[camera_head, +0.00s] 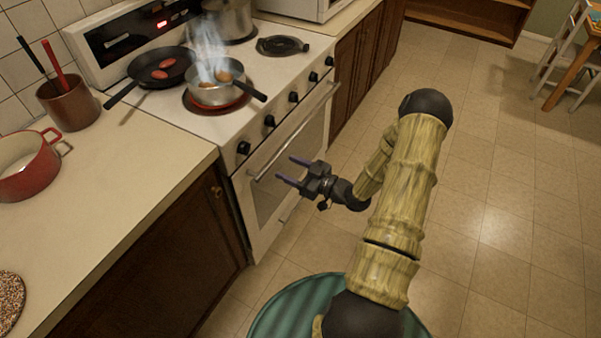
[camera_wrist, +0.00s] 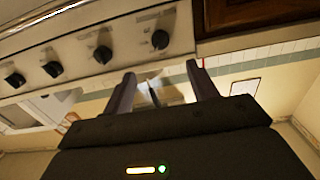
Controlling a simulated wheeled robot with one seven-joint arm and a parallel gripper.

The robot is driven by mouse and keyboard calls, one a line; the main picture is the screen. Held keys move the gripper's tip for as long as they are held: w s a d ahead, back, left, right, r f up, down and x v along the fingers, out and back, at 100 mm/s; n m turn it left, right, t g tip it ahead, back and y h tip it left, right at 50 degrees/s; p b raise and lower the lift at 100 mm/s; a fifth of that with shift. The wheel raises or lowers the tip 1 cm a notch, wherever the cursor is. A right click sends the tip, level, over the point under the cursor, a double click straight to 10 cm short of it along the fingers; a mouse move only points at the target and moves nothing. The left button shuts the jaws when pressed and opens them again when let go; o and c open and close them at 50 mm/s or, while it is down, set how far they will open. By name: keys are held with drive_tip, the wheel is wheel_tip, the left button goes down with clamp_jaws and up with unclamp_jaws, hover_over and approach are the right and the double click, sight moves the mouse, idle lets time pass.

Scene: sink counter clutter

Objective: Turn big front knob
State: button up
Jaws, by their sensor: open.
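The white stove (camera_head: 190,115) has a row of black knobs along its front edge. The nearest knob (camera_head: 243,148) is at the left end; others include the second knob (camera_head: 269,121) and third knob (camera_head: 293,97). They look alike in size, so I cannot tell which is the big front one. My gripper (camera_head: 291,170) is open and empty, in front of the oven door, apart from the knobs. In the wrist view the fingers (camera_wrist: 161,80) point towards the panel, with one knob (camera_wrist: 160,39) just beyond the gap between them.
A smoking pan (camera_head: 215,92) stands on a glowing red burner, beside a black skillet (camera_head: 160,66). The oven handle (camera_head: 292,133) runs below the knobs. A red pot (camera_head: 27,172) and utensil crock (camera_head: 68,103) stand on the left counter.

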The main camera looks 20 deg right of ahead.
drive_tip(key=b+v, duration=0.3)
drive_tip(key=shift+w+d+f+b, duration=0.1)
drive_tip(key=shift+w+f+b, duration=0.05)
drive_tip(key=shift+f+b, duration=0.15)
drive_tip(key=b, duration=0.4)
drive_tip(key=shift+w+d+n, duration=0.1)
drive_tip(key=shift+d+n, duration=0.05)
drive_tip(key=shift+n, duration=0.15)
drive_tip(key=b, duration=0.6)
drive_tip(key=shift+r, duration=0.25)
drive_tip(key=shift+s+a+r+b, duration=0.25)
drive_tip(key=shift+a+r+b, duration=0.05)
drive_tip(key=shift+b, duration=0.45)
